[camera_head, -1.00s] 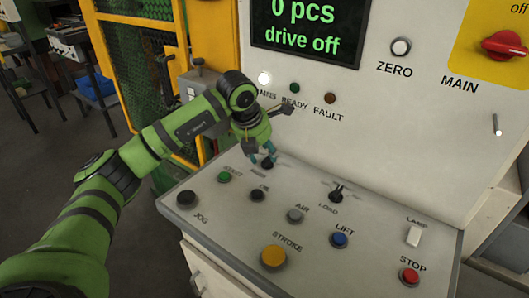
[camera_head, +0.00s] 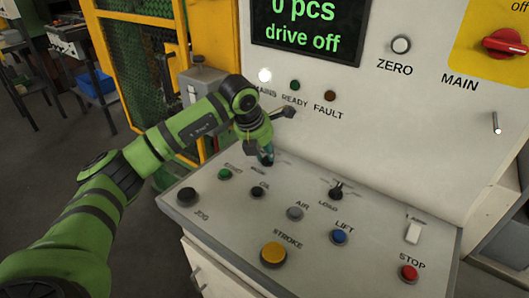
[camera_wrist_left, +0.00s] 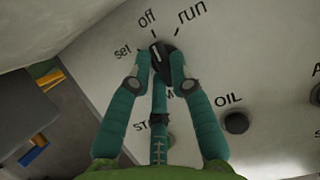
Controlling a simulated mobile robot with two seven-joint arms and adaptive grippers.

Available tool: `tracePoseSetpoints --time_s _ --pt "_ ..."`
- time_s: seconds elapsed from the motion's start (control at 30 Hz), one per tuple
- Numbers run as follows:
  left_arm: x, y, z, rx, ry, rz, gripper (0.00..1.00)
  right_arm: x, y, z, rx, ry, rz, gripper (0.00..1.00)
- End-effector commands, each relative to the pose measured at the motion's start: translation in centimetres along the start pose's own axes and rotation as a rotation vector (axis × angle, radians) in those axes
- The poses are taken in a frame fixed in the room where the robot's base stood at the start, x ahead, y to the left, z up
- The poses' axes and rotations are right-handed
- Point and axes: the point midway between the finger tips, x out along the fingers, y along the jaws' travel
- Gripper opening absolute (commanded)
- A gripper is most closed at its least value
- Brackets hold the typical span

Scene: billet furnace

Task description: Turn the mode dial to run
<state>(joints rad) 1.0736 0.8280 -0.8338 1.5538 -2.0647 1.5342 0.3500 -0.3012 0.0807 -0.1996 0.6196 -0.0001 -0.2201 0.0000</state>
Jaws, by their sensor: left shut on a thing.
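The mode dial (camera_wrist_left: 161,52) is a black knob on the sloping console, with the words set, off and run around its far side in the left wrist view. A pale line on the knob points roughly toward off. My left gripper (camera_wrist_left: 160,68) has its teal fingers shut on the dial, one on each side, with another finger on the near side. In the head view my left gripper (camera_head: 266,157) reaches down to the back left of the console and mostly hides the dial. My right gripper is not in view.
The console (camera_head: 375,265) also carries a green start button (camera_head: 225,174), a black oil button (camera_head: 257,192), a load switch (camera_head: 337,192) and a red stop button (camera_head: 409,273). The upright panel's screen (camera_head: 308,30) reads 0 pcs, drive off. A yellow guard (camera_head: 215,38) stands left.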

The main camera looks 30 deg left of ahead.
Motion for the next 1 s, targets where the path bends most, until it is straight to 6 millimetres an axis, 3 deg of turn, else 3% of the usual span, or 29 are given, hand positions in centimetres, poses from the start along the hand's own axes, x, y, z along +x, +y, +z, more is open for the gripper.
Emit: tracePoseSetpoints --time_s 0.43,1.0 --pt "0.06 0.32 0.21 0.278 -0.002 -0.116 0.00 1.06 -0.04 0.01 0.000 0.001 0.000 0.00" --pt "0.07 0.43 0.53 0.643 -0.002 -0.267 0.00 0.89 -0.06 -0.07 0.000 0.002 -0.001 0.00"
